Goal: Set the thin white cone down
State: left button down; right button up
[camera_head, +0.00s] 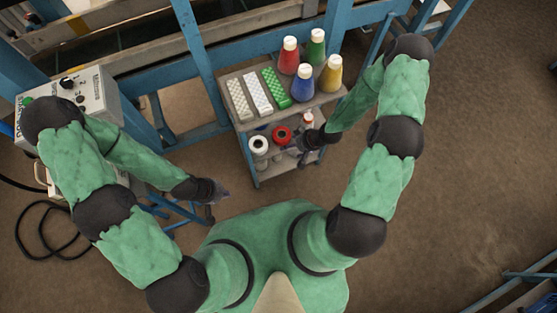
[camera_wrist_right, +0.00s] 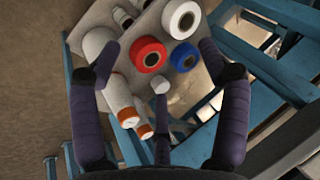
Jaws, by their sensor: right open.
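My right gripper (camera_head: 306,143) is at the lower shelf of the small cart (camera_head: 261,172). In the right wrist view its dark purple fingers (camera_wrist_right: 158,68) are spread apart. A slim white cone with an orange band (camera_wrist_right: 121,97) lies between the fingers, nearer the left one; I cannot tell whether they touch. In the head view a white piece with a reddish band (camera_head: 307,119) shows beside this gripper. A small white tip (camera_wrist_right: 160,87) shows at the middle finger; what it belongs to is unclear. My left gripper (camera_head: 219,192) is away from the cart, its fingers too small to read.
The lower shelf also holds a white spool (camera_head: 258,145), a red spool (camera_head: 282,134) and, in the wrist view, a blue spool (camera_wrist_right: 184,57). Red, green, blue and yellow cones (camera_head: 331,74) stand on the top shelf beside racks (camera_head: 257,93). Blue frames surround the cart.

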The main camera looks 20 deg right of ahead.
jog(key=s+a+r+m+g, duration=0.2)
jog(key=s+a+r+g, duration=0.1)
jog(key=s+a, duration=0.7)
jog(key=shift+s+r+h, duration=0.25)
jog(key=shift+s+h, duration=0.15)
jog(key=shift+s, duration=0.35)
jog(key=shift+a, duration=0.1)
